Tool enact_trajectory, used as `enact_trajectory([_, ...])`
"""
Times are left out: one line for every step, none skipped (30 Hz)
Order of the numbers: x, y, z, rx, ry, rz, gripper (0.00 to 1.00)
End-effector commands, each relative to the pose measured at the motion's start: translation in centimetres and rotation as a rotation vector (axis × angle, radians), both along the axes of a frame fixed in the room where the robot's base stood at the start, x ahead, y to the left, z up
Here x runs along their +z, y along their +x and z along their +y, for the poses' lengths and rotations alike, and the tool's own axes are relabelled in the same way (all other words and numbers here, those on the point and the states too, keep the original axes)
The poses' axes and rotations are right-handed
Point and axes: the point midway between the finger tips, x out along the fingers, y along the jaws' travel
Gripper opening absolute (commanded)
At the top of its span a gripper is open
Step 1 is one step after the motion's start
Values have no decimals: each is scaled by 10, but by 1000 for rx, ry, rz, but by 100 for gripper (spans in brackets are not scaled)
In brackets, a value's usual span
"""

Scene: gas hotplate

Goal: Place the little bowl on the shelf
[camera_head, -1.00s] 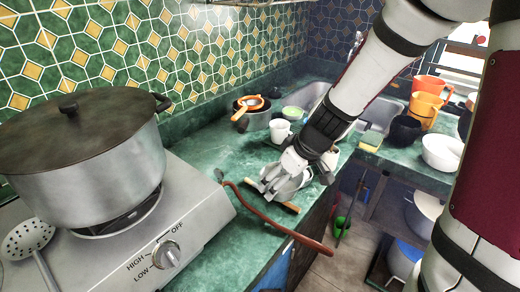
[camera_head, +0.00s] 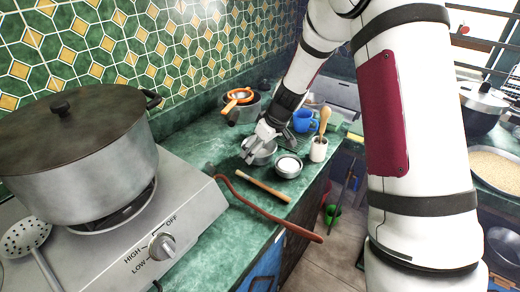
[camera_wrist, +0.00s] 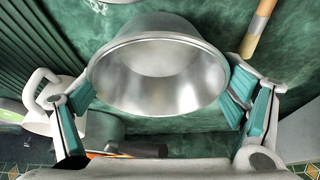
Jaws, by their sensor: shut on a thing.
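The little bowl (camera_head: 262,154) appears to be a grey metal bowl on or just above the green counter. In the wrist view the bowl (camera_wrist: 160,75) fills the space between my fingers, with its shiny inside facing the camera. My gripper (camera_head: 260,143) is shut on it, a finger pad on each side; it also shows in the wrist view (camera_wrist: 160,103). I cannot tell whether the bowl's base touches the counter. I cannot clearly pick out the shelf.
A small dish with white contents (camera_head: 289,165), a wooden rod (camera_head: 263,184), a spoon crock (camera_head: 319,149) and a blue mug (camera_head: 304,120) crowd the bowl. A large pot (camera_head: 85,145) stands on the hotplate at left. A red-brown hose (camera_head: 265,216) crosses the counter edge.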

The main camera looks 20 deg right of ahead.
Motion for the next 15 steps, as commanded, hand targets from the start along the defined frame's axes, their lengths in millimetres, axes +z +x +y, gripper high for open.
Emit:
enact_trajectory([-5, 0, 0, -2, 1, 2, 61])
enact_trajectory([-7, 0, 0, -1, 1, 2, 61])
enact_trajectory([-8, 0, -1, -1, 0, 0, 61])
enact_trajectory([-8, 0, 0, -1, 0, 0, 61])
enact_trajectory([-8, 0, 0, -1, 0, -1, 61])
enact_trajectory([-8, 0, 0, 0, 0, -1, 61])
enact_trajectory([-8, 0, 0, 0, 0, -1, 61])
enact_trajectory([-8, 0, 0, 0, 0, -1, 61])
enact_trajectory([-8, 0, 0, 0, 0, -1, 61])
enact_trajectory([-8, 0, 0, 0, 0, -1, 61])
enact_trajectory([-8, 0, 0, 0, 0, -1, 61])
enact_trajectory([-9, 0, 0, 0, 0, -1, 61])
enact_trajectory([-10, 0, 0, -1, 0, -1, 61])
enact_trajectory([-11, 0, 0, -1, 0, -1, 61])
enact_trajectory([-12, 0, 0, 0, 0, -1, 91])
